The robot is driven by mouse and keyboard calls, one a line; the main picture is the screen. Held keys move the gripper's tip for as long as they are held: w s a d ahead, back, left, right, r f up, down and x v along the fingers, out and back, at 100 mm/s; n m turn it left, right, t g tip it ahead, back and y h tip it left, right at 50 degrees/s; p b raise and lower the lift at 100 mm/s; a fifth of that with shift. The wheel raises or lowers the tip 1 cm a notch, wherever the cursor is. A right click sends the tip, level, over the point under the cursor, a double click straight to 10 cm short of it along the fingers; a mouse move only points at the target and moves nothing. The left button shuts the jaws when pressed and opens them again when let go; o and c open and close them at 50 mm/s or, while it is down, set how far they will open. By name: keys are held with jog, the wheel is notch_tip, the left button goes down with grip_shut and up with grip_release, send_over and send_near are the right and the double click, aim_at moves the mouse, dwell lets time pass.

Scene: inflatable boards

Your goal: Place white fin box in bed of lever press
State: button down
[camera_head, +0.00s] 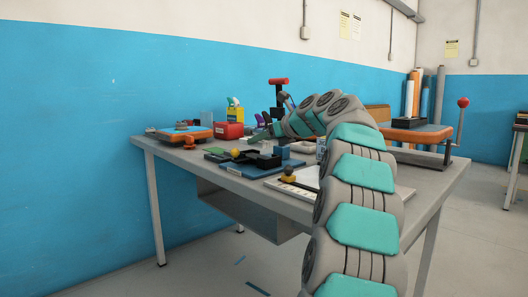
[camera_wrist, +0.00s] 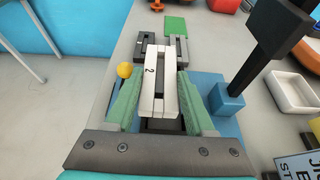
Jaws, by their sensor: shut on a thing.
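My gripper (camera_wrist: 160,80) is shut on the white fin box (camera_wrist: 158,88), a narrow white frame with a long slot and a "2" on its side. Its green fingers press on the two long sides. A blue plate (camera_wrist: 206,84) with dark parts lies below the box; I cannot tell whether the box touches them. A dark upright column (camera_wrist: 262,55), seemingly the lever press, stands to the right. In the head view my gripper (camera_head: 262,133) is above the bench, and a red handle (camera_head: 278,81) tops a dark post behind it. The box is not clear there.
A yellow ball (camera_wrist: 124,70) is close left of the gripper, and a blue block (camera_wrist: 226,98) close right. Two dark slotted blocks and a green plate (camera_wrist: 178,25) lie beyond. A white tray (camera_wrist: 291,92) is at right. The bench (camera_head: 425,182) has clear room at its right end.

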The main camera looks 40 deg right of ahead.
jog(key=shift+w+d, duration=0.15)
jog(key=shift+d, duration=0.3)
jog(key=shift+d, duration=0.1)
jog(key=shift+d+f, duration=0.1)
jog(key=shift+f, duration=0.15)
jog(key=shift+f+b, duration=0.7)
jog(key=shift+f, duration=0.85)
jog(key=shift+c, duration=1.3)
grip_release()
jog(key=shift+f, duration=0.1)
jog(key=shift+r, duration=0.25)
jog(key=p+v, duration=0.1)
jog(key=v, duration=1)
jog(key=shift+s, duration=0.45)
